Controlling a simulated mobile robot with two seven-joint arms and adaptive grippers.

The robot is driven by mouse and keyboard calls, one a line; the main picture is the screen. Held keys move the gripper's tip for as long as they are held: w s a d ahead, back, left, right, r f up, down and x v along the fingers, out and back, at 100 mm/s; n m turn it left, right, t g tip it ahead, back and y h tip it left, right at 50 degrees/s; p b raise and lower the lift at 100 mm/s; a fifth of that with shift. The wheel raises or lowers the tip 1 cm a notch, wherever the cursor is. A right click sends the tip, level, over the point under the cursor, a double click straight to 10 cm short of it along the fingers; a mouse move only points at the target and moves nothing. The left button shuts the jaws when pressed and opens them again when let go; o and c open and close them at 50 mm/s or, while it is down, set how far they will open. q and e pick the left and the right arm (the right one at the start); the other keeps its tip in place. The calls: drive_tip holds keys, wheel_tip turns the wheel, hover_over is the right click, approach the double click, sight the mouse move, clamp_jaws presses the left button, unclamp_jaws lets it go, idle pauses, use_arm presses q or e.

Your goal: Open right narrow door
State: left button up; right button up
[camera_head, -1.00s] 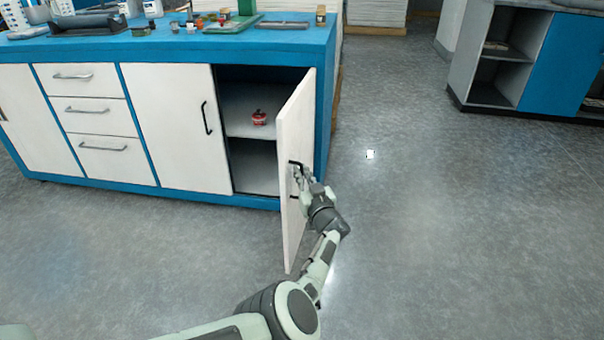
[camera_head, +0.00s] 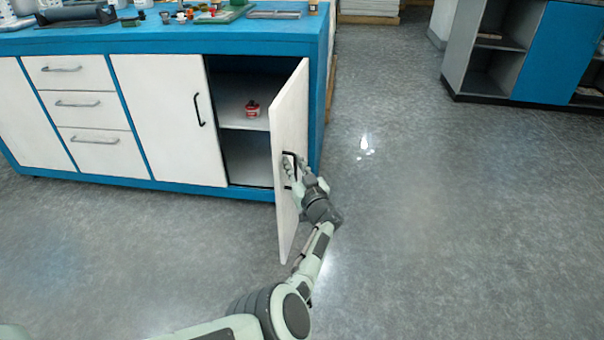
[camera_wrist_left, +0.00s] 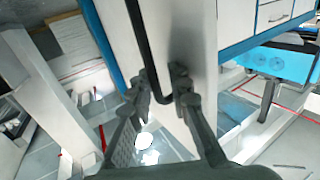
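The right narrow door (camera_head: 288,150) is white and stands ajar, swung outward on its right side from the blue-framed cabinet. Its black handle (camera_head: 289,168) is on the outer face. My left gripper (camera_head: 297,176) is at this handle. In the left wrist view the black handle bar (camera_wrist_left: 149,55) runs down between the two fingers of my left gripper (camera_wrist_left: 163,92), which look closed on it. Exact finger contact is hard to see. The white door panel also shows in the left wrist view (camera_wrist_left: 190,35). My right gripper is not in view.
The open compartment has a shelf (camera_head: 235,118) with a small red object (camera_head: 252,108). A closed white door (camera_head: 165,120) and drawers (camera_head: 85,102) are to the left. Several items stand on the blue worktop (camera_head: 130,40). Floor (camera_head: 430,220) is clear to the right, before another cabinet (camera_head: 560,55).

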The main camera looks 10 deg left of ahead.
use_arm(q)
drive_tip(key=v, duration=0.6)
drive_tip(key=shift+s+d, duration=0.2)
drive_tip(key=shift+d, duration=0.25)
